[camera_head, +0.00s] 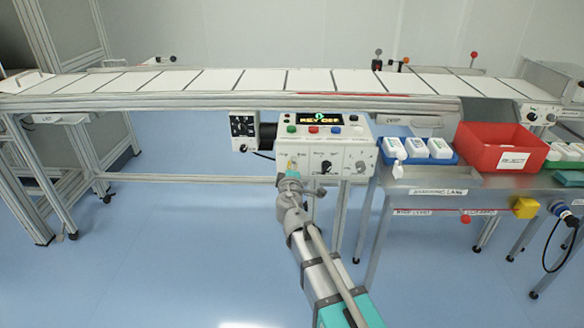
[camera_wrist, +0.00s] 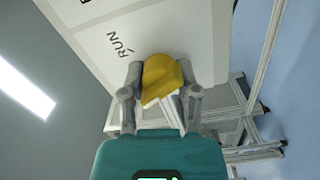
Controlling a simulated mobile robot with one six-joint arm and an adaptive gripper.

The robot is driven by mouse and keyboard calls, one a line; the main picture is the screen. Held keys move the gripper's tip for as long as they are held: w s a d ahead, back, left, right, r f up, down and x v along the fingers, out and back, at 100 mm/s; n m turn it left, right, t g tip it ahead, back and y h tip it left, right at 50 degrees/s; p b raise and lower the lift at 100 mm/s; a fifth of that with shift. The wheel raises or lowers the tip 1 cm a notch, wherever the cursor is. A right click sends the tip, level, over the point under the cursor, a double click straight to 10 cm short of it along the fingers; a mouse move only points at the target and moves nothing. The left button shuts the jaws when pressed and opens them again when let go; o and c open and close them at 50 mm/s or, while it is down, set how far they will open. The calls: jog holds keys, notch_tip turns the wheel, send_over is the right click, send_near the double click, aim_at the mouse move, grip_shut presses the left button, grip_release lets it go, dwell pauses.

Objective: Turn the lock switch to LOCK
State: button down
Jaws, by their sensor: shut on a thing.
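The control box (camera_head: 343,153) hangs under the front of the conveyor, with a row of knobs on its lower face. My gripper (camera_head: 292,174) is at the leftmost knob and covers most of it. In the wrist view my gripper (camera_wrist: 160,98) is shut on a yellow switch knob (camera_wrist: 161,74), one finger on each side. The word RUN is printed on the white panel (camera_wrist: 185,35) beside the knob. A LOCK label cannot be made out, and the knob's pointing direction is unclear.
A lit display (camera_head: 320,121) seems to read KEY OFF above several coloured buttons. A black knob (camera_head: 325,167) and a grey knob (camera_head: 361,167) sit to the right. A red bin (camera_head: 502,158) stands on the right table. The blue floor in front is clear.

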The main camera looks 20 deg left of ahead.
jog(key=shift+n, duration=1.3)
jog(key=shift+c, duration=1.7)
grip_release()
jog(key=shift+s, duration=0.1)
jog(key=v, duration=1.1)
jog(key=shift+s, duration=0.4)
jog(key=shift+d, duration=0.15)
